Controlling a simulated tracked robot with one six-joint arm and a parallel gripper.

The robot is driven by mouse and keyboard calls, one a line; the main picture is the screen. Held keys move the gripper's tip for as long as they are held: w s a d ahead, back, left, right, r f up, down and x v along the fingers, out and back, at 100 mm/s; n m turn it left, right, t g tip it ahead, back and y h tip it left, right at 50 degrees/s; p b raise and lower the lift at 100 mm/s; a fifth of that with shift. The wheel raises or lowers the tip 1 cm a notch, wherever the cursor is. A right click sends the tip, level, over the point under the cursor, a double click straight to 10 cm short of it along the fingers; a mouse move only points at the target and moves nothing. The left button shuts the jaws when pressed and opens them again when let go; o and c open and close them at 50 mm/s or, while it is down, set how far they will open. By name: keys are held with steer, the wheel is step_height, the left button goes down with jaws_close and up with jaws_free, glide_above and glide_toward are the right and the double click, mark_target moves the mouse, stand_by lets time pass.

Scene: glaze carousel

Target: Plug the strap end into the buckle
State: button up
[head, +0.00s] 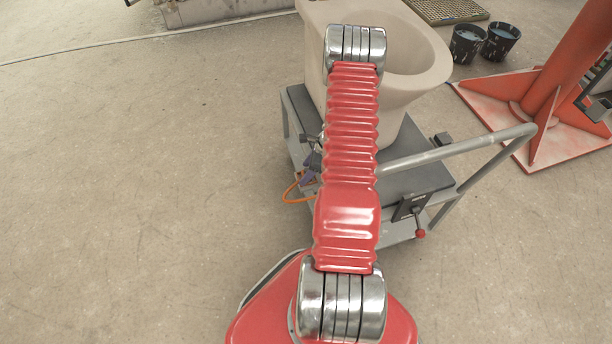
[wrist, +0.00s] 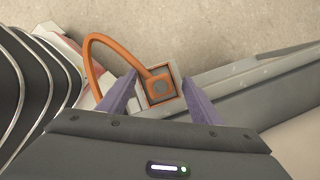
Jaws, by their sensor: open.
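The orange strap (wrist: 97,50) curves in a loop at the left of the wrist view and ends in a square orange end piece with a grey centre (wrist: 161,87). A pale grey frame shows around this end piece; I cannot tell whether it is the buckle or whether the two are joined. My gripper (wrist: 159,79) is open, with one purple finger on each side of the end piece and nothing clamped. In the head view the strap (head: 291,190) hangs at the cart's left side, beside my gripper (head: 308,178), which my arm partly hides.
A grey cart (head: 420,180) with a tubular handle (head: 455,148) carries a large beige toilet-shaped piece (head: 415,85). A red-knobbed lever (head: 420,232) is on its near side. A red column (head: 560,70) and black buckets (head: 467,44) stand at right. The floor at left is clear.

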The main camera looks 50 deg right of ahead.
mark_target(306, 170)
steer(key=shift+c, duration=0.3)
steer(key=c, duration=1)
step_height(306, 170, up, 10)
steer(key=shift+f, duration=0.1)
stand_by(0.6)
stand_by(0.5)
